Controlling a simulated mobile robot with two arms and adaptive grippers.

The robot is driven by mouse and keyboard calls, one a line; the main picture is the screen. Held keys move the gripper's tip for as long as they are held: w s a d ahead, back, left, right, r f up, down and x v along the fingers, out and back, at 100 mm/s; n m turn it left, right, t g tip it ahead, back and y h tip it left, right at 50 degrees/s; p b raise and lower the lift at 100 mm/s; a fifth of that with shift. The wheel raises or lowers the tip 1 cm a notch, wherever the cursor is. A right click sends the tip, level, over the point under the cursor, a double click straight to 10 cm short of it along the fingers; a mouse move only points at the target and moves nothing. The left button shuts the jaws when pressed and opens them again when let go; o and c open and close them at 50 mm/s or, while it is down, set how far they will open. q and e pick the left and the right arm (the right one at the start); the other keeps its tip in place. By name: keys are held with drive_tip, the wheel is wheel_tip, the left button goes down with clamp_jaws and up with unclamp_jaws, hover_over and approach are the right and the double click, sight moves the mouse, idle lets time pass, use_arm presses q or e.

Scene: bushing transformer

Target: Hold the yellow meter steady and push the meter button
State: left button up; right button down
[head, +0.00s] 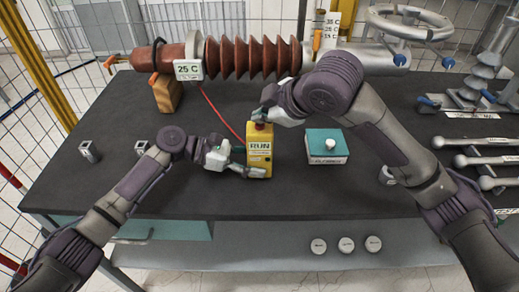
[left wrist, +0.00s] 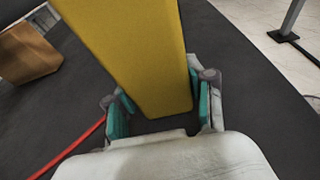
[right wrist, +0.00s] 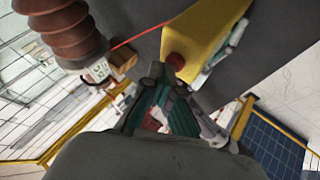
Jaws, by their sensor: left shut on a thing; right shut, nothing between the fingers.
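The yellow meter (head: 259,155) stands upright near the middle of the table, with "RUN" on its front display. My left gripper (head: 250,171) is shut on the lower part of the meter; in the left wrist view the fingers lie on both sides of the yellow body (left wrist: 150,60). The red meter button (right wrist: 176,61) is on top of the meter, and its edge shows in the head view (head: 260,126). My right gripper (head: 264,113) is shut and empty at the top of the meter, with fingertips close to the button; I cannot tell whether they touch.
A brown ribbed bushing (head: 255,58) with a "25 C" tag (head: 188,69) lies behind. A red cable (head: 220,113) runs toward the meter. A teal-topped box (head: 326,146) with a white knob stands right of the meter. Metal rods (head: 490,161) lie at the right.

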sight(262, 125)
drive_tip(key=shift+r, duration=0.35)
drive_tip(key=shift+r, duration=2.95)
use_arm(q)
drive_tip(key=o, duration=0.9)
drive_tip(key=shift+o, duration=0.2)
